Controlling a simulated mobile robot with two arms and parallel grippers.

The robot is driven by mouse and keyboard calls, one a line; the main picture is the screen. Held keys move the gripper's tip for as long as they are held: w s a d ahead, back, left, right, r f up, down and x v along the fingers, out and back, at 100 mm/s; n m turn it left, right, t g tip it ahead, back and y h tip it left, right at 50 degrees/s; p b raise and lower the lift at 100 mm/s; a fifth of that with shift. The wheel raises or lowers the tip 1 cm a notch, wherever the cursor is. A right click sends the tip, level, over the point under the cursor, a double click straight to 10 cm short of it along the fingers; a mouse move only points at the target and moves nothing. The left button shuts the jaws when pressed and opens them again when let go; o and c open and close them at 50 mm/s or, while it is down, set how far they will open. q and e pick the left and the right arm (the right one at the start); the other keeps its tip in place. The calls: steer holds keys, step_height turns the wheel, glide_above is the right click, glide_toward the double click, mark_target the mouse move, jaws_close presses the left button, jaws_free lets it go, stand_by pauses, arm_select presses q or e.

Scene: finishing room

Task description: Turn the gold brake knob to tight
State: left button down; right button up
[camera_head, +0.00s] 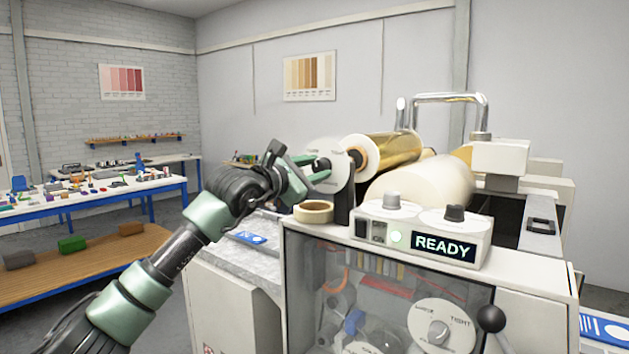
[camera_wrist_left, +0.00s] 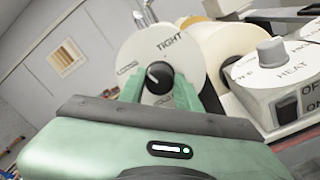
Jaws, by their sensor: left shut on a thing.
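The gold brake knob (camera_wrist_left: 158,75) is a small dark knob with a white pointer mark, at the centre of a white round dial (camera_wrist_left: 138,52). TIGHT is printed at the dial's upper right; its other labels are too small to read. The pointer mark lies on the knob's left side, away from TIGHT. My left gripper (camera_wrist_left: 161,93) is shut on the knob, a green finger on either side. In the head view my left gripper (camera_head: 316,172) reaches the dial (camera_head: 323,150) beside the gold foil roll (camera_head: 390,150); the knob is hidden there. My right gripper is not in view.
A control box (camera_head: 415,238) with two knobs and a READY display stands right of the dial. A tape roll (camera_head: 313,211) lies just below my gripper. A worktable (camera_head: 110,195) stands far left.

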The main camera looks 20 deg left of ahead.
arm_select(q)
steer(key=m+b, duration=0.1)
steer(key=m, duration=0.2)
steer(key=shift+f, duration=0.1)
steer(key=m+b, duration=0.1)
steer(key=m, duration=0.1)
steer(key=shift+m, duration=0.4)
steer(key=m, duration=0.4)
steer(key=shift+h, duration=0.3)
steer(key=shift+f+m, duration=0.1)
steer(key=shift+m, duration=1.2)
steer(key=shift+f, duration=0.1)
steer(key=c, duration=1)
jaws_free()
steer(key=shift+s, duration=0.1)
